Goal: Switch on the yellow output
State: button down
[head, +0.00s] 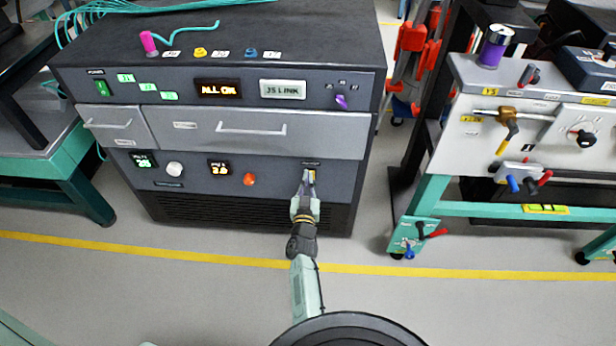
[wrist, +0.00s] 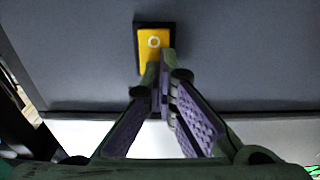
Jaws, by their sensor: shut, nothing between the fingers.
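The yellow switch (wrist: 154,42) sits in a dark frame on the grey cabinet face, with a pale ring mark on its visible part. In the head view the yellow switch (head: 312,174) shows small at the lower right of the cabinet (head: 283,190), partly behind my gripper. My gripper (head: 308,180) is shut and empty, its fingertips at the switch. In the wrist view the fingertips (wrist: 160,66) overlap the lower part of the switch and hide it. Whether they touch it I cannot tell.
An orange-red knob (head: 249,180) and a white knob (head: 174,169) are on the same panel, to the left. A drawer with a long handle (head: 250,130) lies above. A workbench (head: 520,150) with valves stands at the right. The floor in front is clear.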

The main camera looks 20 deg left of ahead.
jog(key=shift+w+r+g+p, duration=0.3)
jog(key=shift+r+p, duration=0.4)
jog(key=shift+p, duration=0.3)
jog(key=shift+w, duration=0.1)
jog(key=shift+w+d+r, duration=0.15)
jog(key=shift+w, duration=0.1)
dwell(0.4)
jog(key=f+v, duration=0.1)
jog(key=v, duration=1.2)
jog(key=shift+a+f, duration=0.25)
jog(key=shift+a, duration=0.05)
jog(key=shift+s, duration=0.1)
